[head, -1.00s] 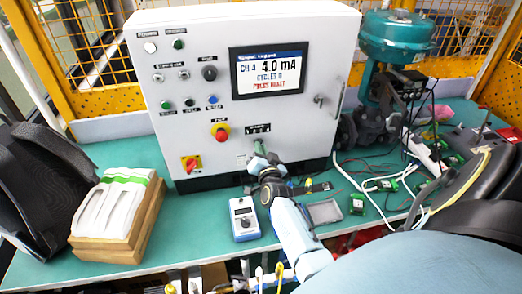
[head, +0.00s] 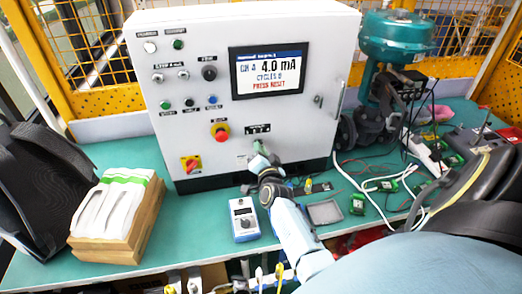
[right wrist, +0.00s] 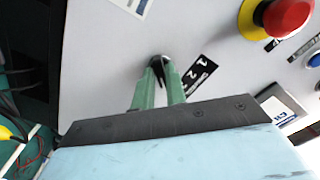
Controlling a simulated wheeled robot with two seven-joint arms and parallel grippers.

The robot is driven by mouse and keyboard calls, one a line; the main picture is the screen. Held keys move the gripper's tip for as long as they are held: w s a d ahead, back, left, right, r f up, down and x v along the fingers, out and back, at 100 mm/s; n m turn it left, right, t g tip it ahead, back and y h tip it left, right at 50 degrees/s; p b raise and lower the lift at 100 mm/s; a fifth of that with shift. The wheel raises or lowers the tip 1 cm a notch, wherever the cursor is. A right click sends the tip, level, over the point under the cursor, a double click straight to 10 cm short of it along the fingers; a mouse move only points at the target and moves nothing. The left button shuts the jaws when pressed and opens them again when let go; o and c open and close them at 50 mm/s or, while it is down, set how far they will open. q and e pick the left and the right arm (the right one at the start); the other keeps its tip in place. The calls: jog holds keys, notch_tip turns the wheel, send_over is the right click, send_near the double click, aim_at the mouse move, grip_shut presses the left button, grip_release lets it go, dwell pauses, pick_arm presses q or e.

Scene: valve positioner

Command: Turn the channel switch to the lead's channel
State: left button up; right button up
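The channel switch is a small dark knob (right wrist: 159,66) low on the grey cabinet front, beside a black label with white numbers (right wrist: 203,75). In the right wrist view the two green fingers of my right gripper (right wrist: 161,74) are on either side of it and appear closed on it; the tips partly hide it. In the head view my right gripper (head: 258,150) reaches the cabinet just below the small label and covers the knob. My left gripper is not in view.
A red emergency button (head: 220,131) sits up and left of the switch. A blue-and-white handheld meter (head: 243,219) and a grey tray (head: 324,212) lie on the green bench. A wooden box of papers (head: 122,222) stands left. The teal valve actuator (head: 397,38) and cables are right.

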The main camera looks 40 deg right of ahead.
jog(key=o, duration=0.3)
jog(key=shift+o, duration=0.2)
jog(key=v, duration=1.3)
jog(key=shift+s, duration=0.15)
jog(key=shift+a+r, duration=0.1)
